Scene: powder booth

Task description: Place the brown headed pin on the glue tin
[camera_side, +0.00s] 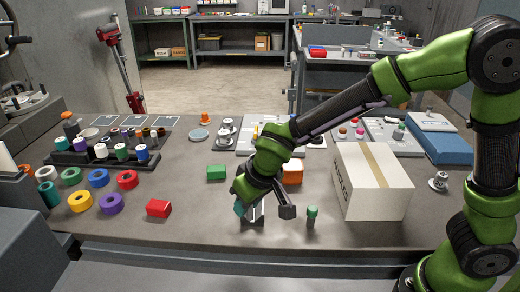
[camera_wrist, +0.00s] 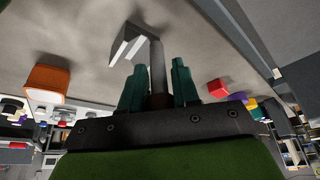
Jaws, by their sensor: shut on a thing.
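My gripper (camera_wrist: 157,84) is low over the front middle of the bench, its green fingers shut on the brown headed pin. In the side view my gripper (camera_side: 247,208) mostly hides the pin. I cannot tell which item is the glue tin.
Nearby are an orange block (camera_side: 292,173), a green block (camera_side: 216,173) and a red block (camera_side: 158,208). Several coloured rings lie left. Bare bench lies between red block and gripper.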

